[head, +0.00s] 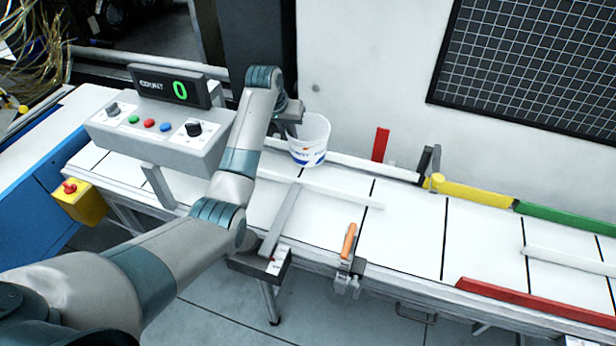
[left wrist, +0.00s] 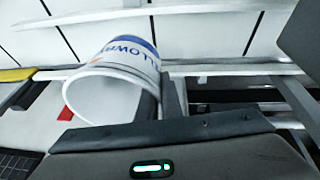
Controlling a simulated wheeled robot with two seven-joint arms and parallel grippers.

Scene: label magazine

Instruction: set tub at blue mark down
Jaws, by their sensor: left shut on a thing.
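A white tub (head: 309,143) with blue and orange print is at the back of the white conveyor, near the back rail, and looks roughly upright. It also shows in the left wrist view (left wrist: 90,97), with its open mouth towards the camera. My left gripper (head: 291,122) is at the tub's left rim. In the left wrist view the left gripper (left wrist: 160,100) is shut on the tub's wall, one finger inside the mouth. I cannot tell whether the tub's base touches the belt. No blue mark is clearly visible near the tub. My right gripper is not in view.
A counter box (head: 160,125) reading 0 stands left of my arm. A red flag (head: 381,144), a yellow rail (head: 470,192) and a green rail (head: 565,218) line the back edge. An orange-handled clamp (head: 349,242) is at the front edge. The belt (head: 410,230) right of the tub has free room.

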